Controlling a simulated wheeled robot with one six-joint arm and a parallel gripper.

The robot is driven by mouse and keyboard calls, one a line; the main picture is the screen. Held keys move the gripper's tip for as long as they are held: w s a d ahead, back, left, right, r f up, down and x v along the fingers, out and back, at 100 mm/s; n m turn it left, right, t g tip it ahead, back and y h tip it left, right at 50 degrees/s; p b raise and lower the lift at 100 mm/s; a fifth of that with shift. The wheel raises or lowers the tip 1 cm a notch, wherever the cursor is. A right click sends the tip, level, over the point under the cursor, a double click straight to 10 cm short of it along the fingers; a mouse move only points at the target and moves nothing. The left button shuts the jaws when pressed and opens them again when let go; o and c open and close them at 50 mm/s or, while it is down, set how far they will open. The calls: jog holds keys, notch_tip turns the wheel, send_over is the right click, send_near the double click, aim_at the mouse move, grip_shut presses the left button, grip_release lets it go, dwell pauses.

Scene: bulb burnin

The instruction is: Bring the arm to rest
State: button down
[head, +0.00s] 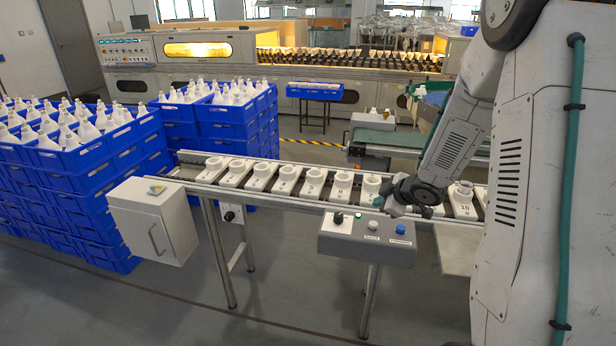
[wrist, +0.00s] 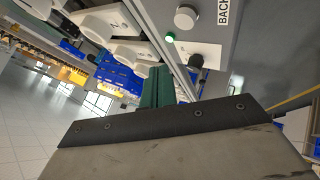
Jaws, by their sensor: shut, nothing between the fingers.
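My gripper (head: 379,201) is at the end of my bent arm, which reaches in from the right of the head view. It is beside the conveyor with white numbered sockets (head: 311,183), just above and behind the grey control box (head: 366,247). In the wrist view, the green fingers of my gripper (wrist: 157,82) are together with nothing between them. Past them are the box's white button (wrist: 186,17), a lit green button (wrist: 170,37) and a black knob (wrist: 196,61). I cannot tell whether the fingers touch anything.
Stacked blue crates (head: 76,158) of white bulbs stand at the left. A white cabinet (head: 153,222) hangs at the conveyor's left end. A long oven machine (head: 209,76) and a green belt (head: 388,139) are behind. The floor (head: 110,310) at front left is clear.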

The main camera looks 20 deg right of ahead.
jog(key=s+d+f+m+g+h, duration=0.2)
jog(key=s+d, duration=0.1)
jog(key=shift+s+d+f+m, duration=0.25)
jog(key=shift+s+f+m, duration=0.05)
jog(key=shift+f, duration=0.05)
jog(key=shift+s+d+r+m+g+h, duration=0.15)
jog(key=shift+s+d+m+g+h, duration=0.25)
jog(key=shift+s, duration=0.25)
jog(key=shift+s+d+r+m+g+h, duration=0.15)
jog(key=shift+s+d+m+g+h, duration=0.2)
jog(key=shift+s, duration=0.25)
jog(key=s+a+r+m+g+h, duration=0.2)
jog(key=s+r+m+g, duration=0.2)
jog(key=s+r, duration=0.3)
jog(key=s+a+r+m+y, duration=0.1)
jog(key=s+a+r+y, duration=0.1)
jog(key=s+a+r, duration=0.6)
jog(key=s+a+r+m+y, duration=0.1)
jog(key=s+a+r+y, duration=0.1)
jog(key=s+a+r, duration=0.5)
jog(key=shift+s+a+r, duration=0.35)
jog(key=shift+s+a, duration=2.55)
jog(key=shift+a, duration=0.7)
jog(key=shift+m, duration=0.25)
